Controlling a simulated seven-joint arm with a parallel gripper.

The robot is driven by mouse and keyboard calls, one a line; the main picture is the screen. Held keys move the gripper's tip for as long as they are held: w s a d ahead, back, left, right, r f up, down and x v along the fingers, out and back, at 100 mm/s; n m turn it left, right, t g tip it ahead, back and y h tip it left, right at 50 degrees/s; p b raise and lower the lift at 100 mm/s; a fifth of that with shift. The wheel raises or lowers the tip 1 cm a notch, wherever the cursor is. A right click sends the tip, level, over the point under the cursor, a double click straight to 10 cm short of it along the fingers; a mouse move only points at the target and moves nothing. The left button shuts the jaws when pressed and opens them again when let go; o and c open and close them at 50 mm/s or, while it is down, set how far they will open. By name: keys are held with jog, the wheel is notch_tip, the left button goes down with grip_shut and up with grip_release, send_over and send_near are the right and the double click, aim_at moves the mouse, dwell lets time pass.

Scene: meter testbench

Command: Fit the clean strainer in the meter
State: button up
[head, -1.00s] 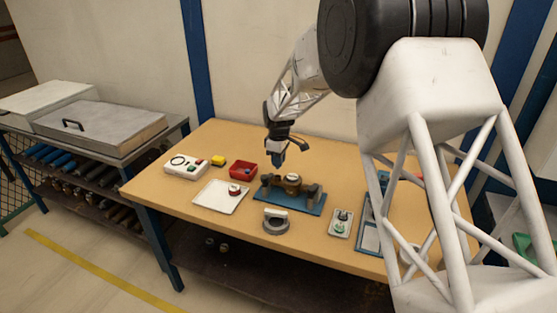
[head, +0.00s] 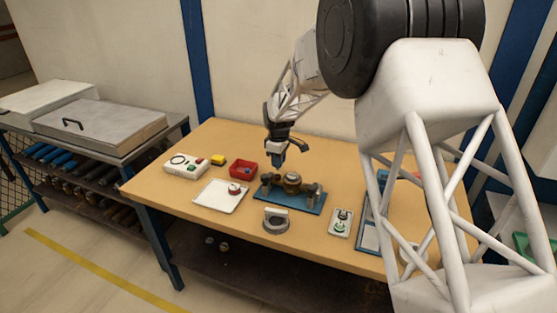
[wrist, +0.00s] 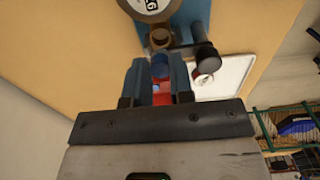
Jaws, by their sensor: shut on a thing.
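The meter (head: 292,181) is a brassy round body on a blue base plate (head: 310,205) in the middle of the table. In the wrist view its dial (wrist: 150,7) and an open brass port (wrist: 161,39) show at the top. My gripper (head: 278,160) is just behind and above the meter's left part. In the wrist view its blue fingers (wrist: 160,72) are shut on a small blue cylinder, which looks like the strainer (wrist: 160,65). The strainer appears apart from the port, in front of it. In the head view the fingers hide it.
A red bin (head: 243,169) with a small blue item inside stands left of the meter. A white tray (head: 215,201) bears a round red-and-metal part (head: 235,188). A grey ring-shaped fixture (head: 276,222) is in front, a small white tray (head: 340,223) at right.

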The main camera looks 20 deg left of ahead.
jog(key=shift+f, duration=1.9)
dwell(2.8)
jog(key=o, duration=1)
jog(key=shift+o, duration=0.2)
jog(key=shift+r, duration=0.1)
jog(key=shift+r, duration=3.4)
